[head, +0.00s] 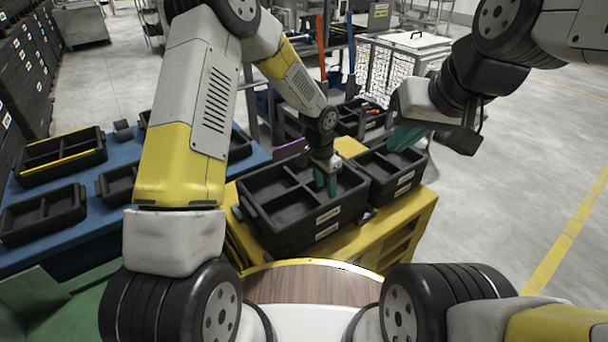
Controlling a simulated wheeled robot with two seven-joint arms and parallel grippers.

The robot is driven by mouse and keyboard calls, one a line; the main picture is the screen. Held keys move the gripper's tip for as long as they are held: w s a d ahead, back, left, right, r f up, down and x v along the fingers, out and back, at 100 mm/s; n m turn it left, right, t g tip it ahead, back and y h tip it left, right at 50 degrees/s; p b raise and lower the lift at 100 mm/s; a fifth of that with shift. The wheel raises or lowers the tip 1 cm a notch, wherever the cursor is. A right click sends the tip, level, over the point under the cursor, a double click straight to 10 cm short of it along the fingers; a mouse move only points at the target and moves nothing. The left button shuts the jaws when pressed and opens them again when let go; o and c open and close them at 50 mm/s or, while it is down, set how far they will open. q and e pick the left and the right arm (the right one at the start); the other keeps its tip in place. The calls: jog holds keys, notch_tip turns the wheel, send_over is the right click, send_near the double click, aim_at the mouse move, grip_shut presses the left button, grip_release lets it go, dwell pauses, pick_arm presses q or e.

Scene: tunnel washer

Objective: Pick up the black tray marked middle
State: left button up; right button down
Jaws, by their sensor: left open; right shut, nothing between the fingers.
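Black divided trays sit in two stacks on a yellow cart (362,232). The nearer, larger stack (282,238) carries two pale labels on its front, and the stack to its right (378,193) also has pale labels. The label text is too small to read, so I cannot tell which tray is marked middle. My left gripper (326,186) points down with its teal fingers apart, over or just inside the right part of the nearer top tray. My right gripper (404,139) is shut and empty, at the far edge of the right stack; whether it touches is unclear.
A blue table (92,206) on the left holds several more black trays, one with a yellow strip (60,158). A wire cage cart (395,62) stands behind. A black bin with orange items (365,115) lies beyond the stacks. Floor on the right is clear.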

aim_at(327, 203)
pick_arm(q)
jog(key=f, duration=0.6)
jog(key=shift+w+d+f, duration=0.2)
jog(key=shift+d+f, duration=0.1)
jog(key=shift+d, duration=0.05)
jog(key=shift+f, duration=0.25)
grip_shut()
dwell(0.3)
